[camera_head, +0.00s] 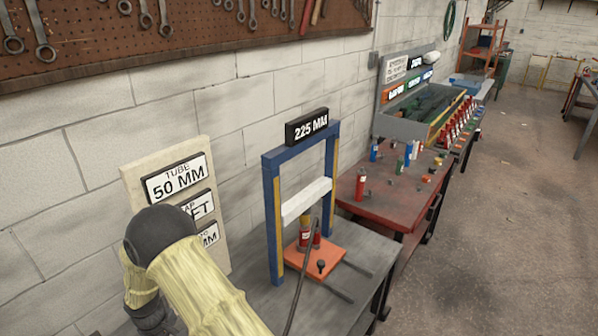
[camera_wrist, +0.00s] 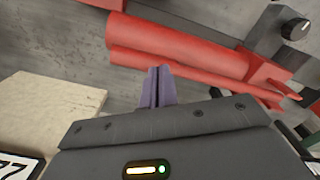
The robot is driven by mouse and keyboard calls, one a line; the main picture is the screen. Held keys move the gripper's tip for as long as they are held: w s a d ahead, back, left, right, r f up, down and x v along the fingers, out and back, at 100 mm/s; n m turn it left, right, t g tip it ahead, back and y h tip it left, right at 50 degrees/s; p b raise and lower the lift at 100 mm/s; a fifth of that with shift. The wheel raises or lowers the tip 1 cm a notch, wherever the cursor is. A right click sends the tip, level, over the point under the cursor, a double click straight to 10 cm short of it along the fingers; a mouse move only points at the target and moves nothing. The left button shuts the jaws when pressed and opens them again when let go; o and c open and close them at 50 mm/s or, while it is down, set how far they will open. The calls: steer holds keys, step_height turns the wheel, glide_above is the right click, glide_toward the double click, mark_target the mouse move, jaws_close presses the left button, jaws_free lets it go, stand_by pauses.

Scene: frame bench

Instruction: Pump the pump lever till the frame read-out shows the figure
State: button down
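The blue frame (camera_head: 275,225) stands on the grey bench, with a white crossbeam (camera_head: 305,201) between its posts. The read-out (camera_head: 307,127) on top shows 225 MM. A red jack (camera_head: 304,238) stands on the orange plate (camera_head: 318,262) under the beam. In the wrist view, a thick red cylinder (camera_wrist: 170,47) lies alongside a thinner red bar (camera_wrist: 195,73), which looks like the pump lever. My gripper's purple fingers (camera_wrist: 158,72) are together, tips overlapping the thinner bar; I cannot tell whether they touch it. The head view does not show the fingertips or this pump clearly.
A cream board (camera_head: 136,178) with labels, one reading TUBE 50 MM, stands left of the frame, partly behind my arm. A dark hose (camera_head: 297,275) runs down in front of the frame. A red table (camera_head: 385,214) with small items stands to the right; open floor lies beyond.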

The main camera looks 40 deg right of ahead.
step_height(320, 180, up, 8)
steer(key=p, duration=0.5)
steer(key=shift+f, duration=0.25)
stand_by(0.7)
step_height(320, 180, down, 8)
steer(key=b, duration=0.5)
steer(key=shift+f, duration=0.25)
step_height(320, 180, up, 8)
steer(key=p, duration=0.5)
steer(key=shift+r, duration=0.35)
stand_by(0.5)
step_height(320, 180, up, 5)
steer(key=p, duration=0.3)
steer(key=shift+p, duration=0.4)
stand_by(1.1)
